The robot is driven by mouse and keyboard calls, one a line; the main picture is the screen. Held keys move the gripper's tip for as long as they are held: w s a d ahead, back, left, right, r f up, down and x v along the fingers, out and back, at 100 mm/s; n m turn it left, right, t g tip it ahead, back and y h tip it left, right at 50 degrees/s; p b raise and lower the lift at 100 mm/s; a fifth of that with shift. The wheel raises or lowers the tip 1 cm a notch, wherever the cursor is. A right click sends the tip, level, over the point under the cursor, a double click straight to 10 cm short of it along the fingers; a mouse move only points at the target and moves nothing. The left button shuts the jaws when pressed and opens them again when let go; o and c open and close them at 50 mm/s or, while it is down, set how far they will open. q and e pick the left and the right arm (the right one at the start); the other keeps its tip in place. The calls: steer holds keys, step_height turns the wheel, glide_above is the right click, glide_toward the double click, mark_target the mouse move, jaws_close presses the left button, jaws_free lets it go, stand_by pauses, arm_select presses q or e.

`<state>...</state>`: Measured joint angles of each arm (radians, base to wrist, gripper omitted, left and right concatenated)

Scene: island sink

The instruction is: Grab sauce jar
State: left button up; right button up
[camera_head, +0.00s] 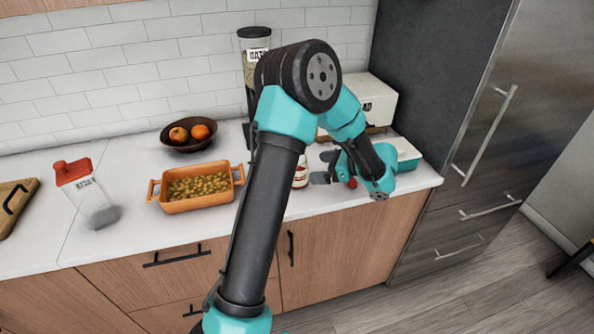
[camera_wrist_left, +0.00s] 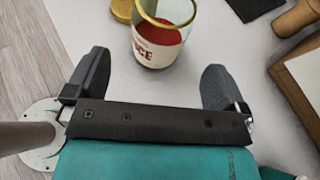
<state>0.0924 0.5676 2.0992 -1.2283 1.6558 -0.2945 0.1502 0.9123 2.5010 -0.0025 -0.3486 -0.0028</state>
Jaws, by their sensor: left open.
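The sauce jar is a clear glass jar with red sauce and a white label. In the head view, the jar (camera_head: 300,173) stands on the white counter, partly hidden behind my left arm. In the left wrist view, the jar (camera_wrist_left: 158,40) is just ahead of my open left gripper (camera_wrist_left: 155,80), roughly centred between the fingers, with its top cut off by the frame. The fingers are spread and empty. In the head view, my left gripper (camera_head: 325,168) is low over the counter, right of the jar. My right gripper is not in view.
A gold round thing (camera_wrist_left: 122,9) lies beside the jar. An orange baking dish (camera_head: 197,188), a dark fruit bowl (camera_head: 188,141) and a red-capped container (camera_head: 88,192) stand left. A tall oats container (camera_head: 248,62) and a white box (camera_head: 374,97) are behind.

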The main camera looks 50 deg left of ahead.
arm_select(q)
steer(key=shift+x, duration=1.35)
steer(key=shift+x, duration=2.6)
steer(key=shift+c, duration=0.2)
steer(key=c, duration=1.1)
steer(key=shift+r, duration=0.15)
